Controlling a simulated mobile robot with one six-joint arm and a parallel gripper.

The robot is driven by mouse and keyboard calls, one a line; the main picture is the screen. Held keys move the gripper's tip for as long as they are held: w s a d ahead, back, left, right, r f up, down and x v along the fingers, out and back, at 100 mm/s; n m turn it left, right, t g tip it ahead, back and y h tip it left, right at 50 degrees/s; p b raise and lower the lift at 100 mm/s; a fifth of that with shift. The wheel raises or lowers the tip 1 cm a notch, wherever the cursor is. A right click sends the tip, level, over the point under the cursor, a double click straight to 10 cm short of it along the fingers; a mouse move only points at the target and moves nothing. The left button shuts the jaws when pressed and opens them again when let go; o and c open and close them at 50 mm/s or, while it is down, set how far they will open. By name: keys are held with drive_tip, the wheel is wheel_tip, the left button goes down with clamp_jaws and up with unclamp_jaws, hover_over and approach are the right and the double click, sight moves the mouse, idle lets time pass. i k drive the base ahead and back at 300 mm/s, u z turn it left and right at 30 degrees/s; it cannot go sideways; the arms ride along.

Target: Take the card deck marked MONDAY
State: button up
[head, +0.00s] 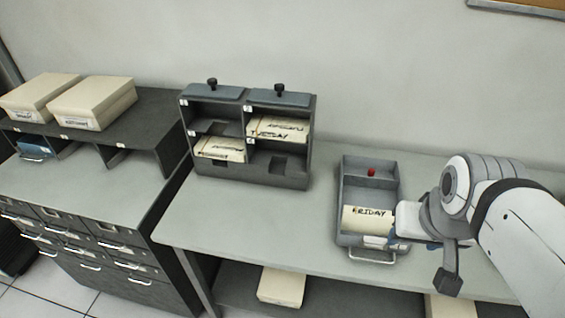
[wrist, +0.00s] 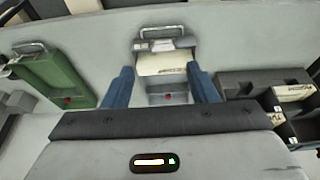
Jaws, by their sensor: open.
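No marking in view reads clearly as MONDAY. A cream deck (head: 220,148) lies in the lower left compartment of the grey rack (head: 250,174); its dark lettering is too small to read. A deck marked TUESDAY (head: 277,128) lies in the upper right compartment. A deck marked FRIDAY (head: 366,219) lies in the grey handled tray (head: 352,182); it also shows in the wrist view (wrist: 160,64). My gripper (wrist: 161,72) is open and empty, its blue fingers either side of the tray in that view. In the head view it is at the tray's right side.
The rack's upper left and lower right compartments look empty. Two cream boxes (head: 93,101) lie on the dark shelf at left. A green handled tray (wrist: 52,72) shows in the wrist view. The counter (head: 262,225) is clear between rack and tray.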

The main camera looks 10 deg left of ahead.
sight(231, 149)
drive_tip(key=k, duration=0.2)
drive_tip(key=z, duration=0.85)
drive_tip(key=k, duration=2.25)
drive_tip(key=u, duration=0.75)
drive_tip(key=i, duration=1)
drive_tip(key=u, duration=0.1)
